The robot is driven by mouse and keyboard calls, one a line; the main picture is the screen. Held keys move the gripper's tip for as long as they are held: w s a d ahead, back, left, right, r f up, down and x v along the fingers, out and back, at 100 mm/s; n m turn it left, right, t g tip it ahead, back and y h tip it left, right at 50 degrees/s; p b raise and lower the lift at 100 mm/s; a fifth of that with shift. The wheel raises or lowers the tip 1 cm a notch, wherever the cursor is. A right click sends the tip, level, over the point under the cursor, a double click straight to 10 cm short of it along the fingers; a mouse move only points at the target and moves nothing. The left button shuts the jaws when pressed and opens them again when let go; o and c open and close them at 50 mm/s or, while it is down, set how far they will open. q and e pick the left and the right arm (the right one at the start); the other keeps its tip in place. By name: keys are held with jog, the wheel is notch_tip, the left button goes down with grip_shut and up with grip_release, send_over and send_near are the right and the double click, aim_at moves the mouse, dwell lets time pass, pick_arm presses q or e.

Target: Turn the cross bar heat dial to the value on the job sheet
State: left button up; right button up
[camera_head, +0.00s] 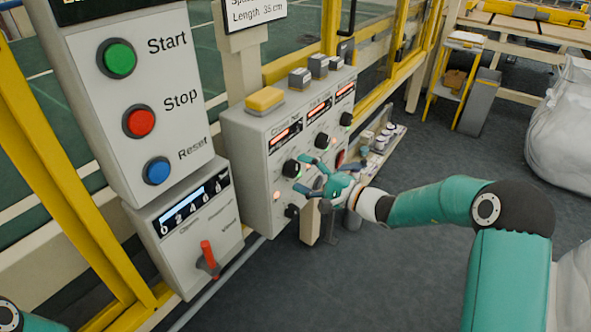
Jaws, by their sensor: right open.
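A grey control box (243,150) carries red displays with black dials below them. A near dial (291,168), a middle dial (322,140) and a far dial (346,119) show on its front. The labels are too small to read, so I cannot tell which dial is the cross bar heat one. A white sign (253,12) above reads "Length 35 cm"; its top is cut off. My right gripper (302,173) is open at the box front, its fingers beside the near dial. I cannot tell whether it touches. My left gripper is out of view.
A panel with Start (119,58), Stop (140,122) and Reset (157,171) buttons stands at left, above a box with a red lever (208,254). White bags (565,130) lie at right; the floor between is open.

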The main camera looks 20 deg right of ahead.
jog(key=shift+x, duration=1)
jog(key=c, duration=1)
jog(key=shift+s+a, duration=0.1)
jog(key=shift+a, duration=0.15)
jog(key=shift+c, duration=0.8)
jog(key=shift+d, duration=0.15)
jog(key=shift+f, duration=0.1)
